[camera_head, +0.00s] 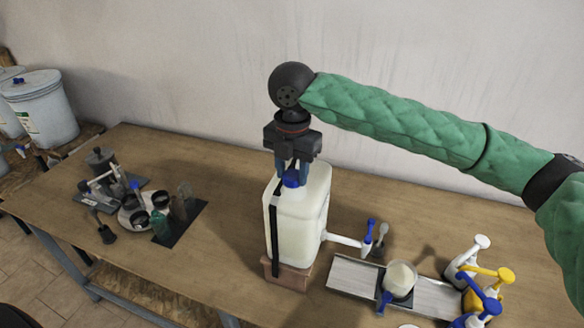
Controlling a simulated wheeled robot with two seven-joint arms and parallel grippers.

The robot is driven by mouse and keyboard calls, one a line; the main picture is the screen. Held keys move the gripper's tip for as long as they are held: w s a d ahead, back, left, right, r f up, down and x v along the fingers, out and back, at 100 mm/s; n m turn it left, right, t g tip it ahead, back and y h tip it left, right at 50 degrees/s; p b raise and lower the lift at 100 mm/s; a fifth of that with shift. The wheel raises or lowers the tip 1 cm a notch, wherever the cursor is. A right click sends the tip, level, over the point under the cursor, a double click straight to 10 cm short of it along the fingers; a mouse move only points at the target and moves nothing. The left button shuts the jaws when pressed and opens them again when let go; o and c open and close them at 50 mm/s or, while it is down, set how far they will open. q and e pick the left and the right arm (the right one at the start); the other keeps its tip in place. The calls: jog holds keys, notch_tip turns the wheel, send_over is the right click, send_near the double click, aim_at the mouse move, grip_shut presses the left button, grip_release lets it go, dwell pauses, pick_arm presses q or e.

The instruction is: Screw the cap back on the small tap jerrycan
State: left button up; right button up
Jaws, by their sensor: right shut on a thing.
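The small tap jerrycan (302,225) is a whitish, translucent can with a dark vertical strip, standing upright on a brown block (287,272) near the middle of the table. Its tap (368,238), with a blue handle, sticks out to the right. The blue cap (291,181) is at the top of the can. My right gripper (292,172) points straight down over the can's top and is shut on the blue cap. Whether the cap's threads are engaged is hidden. My left gripper is not in view.
A metal drip tray (345,272) with a cup (399,280) lies right of the can. White, yellow and blue pumps (487,275) stand at the right. A dark mat (180,222) and several small items are at the left. Table between mat and can is clear.

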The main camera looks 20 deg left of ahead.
jog(key=shift+m+p, duration=1.1)
jog(key=shift+m, duration=0.2)
jog(key=shift+m+p, duration=1)
jog(key=shift+m, duration=0.6)
jog(key=o, duration=0.7)
jog(key=shift+r, duration=0.1)
